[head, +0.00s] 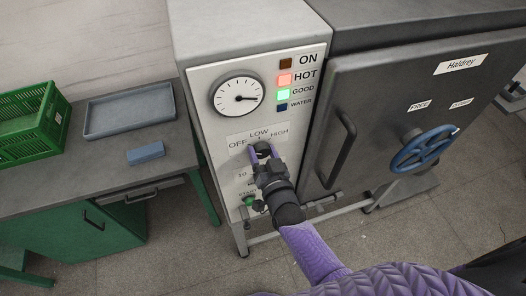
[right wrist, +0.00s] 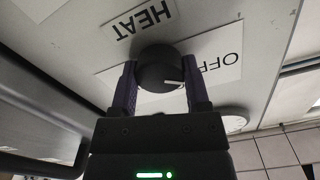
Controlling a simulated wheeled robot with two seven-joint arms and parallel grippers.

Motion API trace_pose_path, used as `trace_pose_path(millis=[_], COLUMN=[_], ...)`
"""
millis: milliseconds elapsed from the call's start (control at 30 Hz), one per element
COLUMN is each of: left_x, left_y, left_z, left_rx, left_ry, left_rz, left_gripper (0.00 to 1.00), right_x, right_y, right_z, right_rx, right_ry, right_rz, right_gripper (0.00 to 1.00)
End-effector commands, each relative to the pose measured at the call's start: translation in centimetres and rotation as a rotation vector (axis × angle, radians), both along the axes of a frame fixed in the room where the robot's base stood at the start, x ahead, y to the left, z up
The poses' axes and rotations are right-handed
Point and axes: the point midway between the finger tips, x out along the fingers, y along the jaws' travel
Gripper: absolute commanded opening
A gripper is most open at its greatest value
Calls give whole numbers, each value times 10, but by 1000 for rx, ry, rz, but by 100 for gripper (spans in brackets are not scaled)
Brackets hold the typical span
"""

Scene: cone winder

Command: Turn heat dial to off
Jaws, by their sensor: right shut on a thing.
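My right gripper (right wrist: 163,82) is shut on the dial, one purple finger on each side. In the head view my right gripper (head: 263,153) covers most of the dial. The OFF label (right wrist: 222,66) is right of the dial in the wrist view, upside down. My left gripper is not in view.
Above the dial are a round gauge (head: 238,97) and lamps, with the HOT lamp (head: 285,79) red and GOOD lamp (head: 284,94) green. Right stands a dark door with a handle (head: 342,148) and blue handwheel (head: 424,150). Left, a bench holds a grey tray (head: 130,127) and green crate (head: 45,150).

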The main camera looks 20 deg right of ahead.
Motion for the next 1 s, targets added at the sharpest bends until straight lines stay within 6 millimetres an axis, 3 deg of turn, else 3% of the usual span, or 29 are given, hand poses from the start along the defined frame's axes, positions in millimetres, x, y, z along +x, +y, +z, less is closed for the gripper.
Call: trace_pose_path(millis=[767, 800, 933, 1000], left_x=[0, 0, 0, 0], left_y=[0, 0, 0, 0], left_z=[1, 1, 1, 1], left_rx=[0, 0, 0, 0], left_ry=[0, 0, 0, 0], left_rz=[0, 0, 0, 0], left_gripper=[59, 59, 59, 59], right_x=[-1, -1, 0, 0], right_y=[0, 0, 0, 0], right_z=[-2, -2, -1, -1], right_rx=[-86, -86, -85, -85], right_ry=[3, 3, 1, 0], right_rz=[1, 1, 0, 0], right_gripper=[1, 69, 96, 96])
